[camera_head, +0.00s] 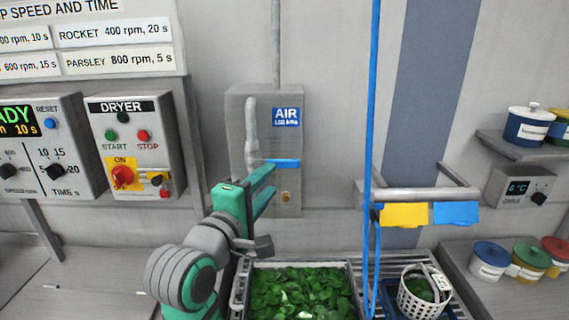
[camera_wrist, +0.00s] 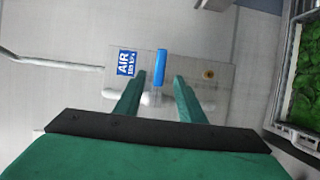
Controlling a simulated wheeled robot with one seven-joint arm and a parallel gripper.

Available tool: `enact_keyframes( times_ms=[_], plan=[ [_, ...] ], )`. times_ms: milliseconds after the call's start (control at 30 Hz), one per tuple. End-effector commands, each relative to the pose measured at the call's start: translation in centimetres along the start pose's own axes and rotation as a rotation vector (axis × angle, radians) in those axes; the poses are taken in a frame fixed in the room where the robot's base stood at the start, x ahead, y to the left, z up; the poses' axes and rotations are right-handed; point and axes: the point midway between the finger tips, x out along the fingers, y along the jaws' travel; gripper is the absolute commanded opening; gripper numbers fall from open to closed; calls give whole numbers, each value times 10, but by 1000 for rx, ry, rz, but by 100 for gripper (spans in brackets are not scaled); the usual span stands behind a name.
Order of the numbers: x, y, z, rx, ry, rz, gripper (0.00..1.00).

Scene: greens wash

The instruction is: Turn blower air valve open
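The blower air valve has a blue lever (camera_head: 283,163) on a grey pipe (camera_head: 251,130), in front of a grey wall plate with a blue AIR label (camera_head: 286,117). The lever points right in the head view, crosswise to the upright pipe. My green gripper (camera_head: 270,178) is raised near the lever, its fingers apart. In the wrist view, the blue lever (camera_wrist: 160,67) shows in the gap between the two fingertips of my gripper (camera_wrist: 158,80), slightly beyond them. I see no contact with either finger. The lever's pivot is partly hidden.
A tray of green leaves (camera_head: 350,266) sits below the plate. The dryer panel (camera_head: 133,147) is to the left. A blue hose (camera_head: 374,90) hangs to the right, near a grey rail (camera_head: 430,194) with yellow and blue tags. A white basket (camera_head: 418,303) stands at lower right.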

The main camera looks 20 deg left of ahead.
Motion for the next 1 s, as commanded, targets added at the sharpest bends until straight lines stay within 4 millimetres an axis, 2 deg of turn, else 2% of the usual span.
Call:
enact_keyframes(
  times_ms=[167, 400, 600, 800, 1000],
  plan=[
    [22, -1, 1, 0, -2, -2, 36],
    [65, -1, 1, 0, -3, -2, 36],
    [92, -1, 0, 0, -1, -2, 36],
    [103, -1, 0, 1, 0, 0, 36],
    [104, -1, 0, 2, 0, 0, 36]
  ],
)
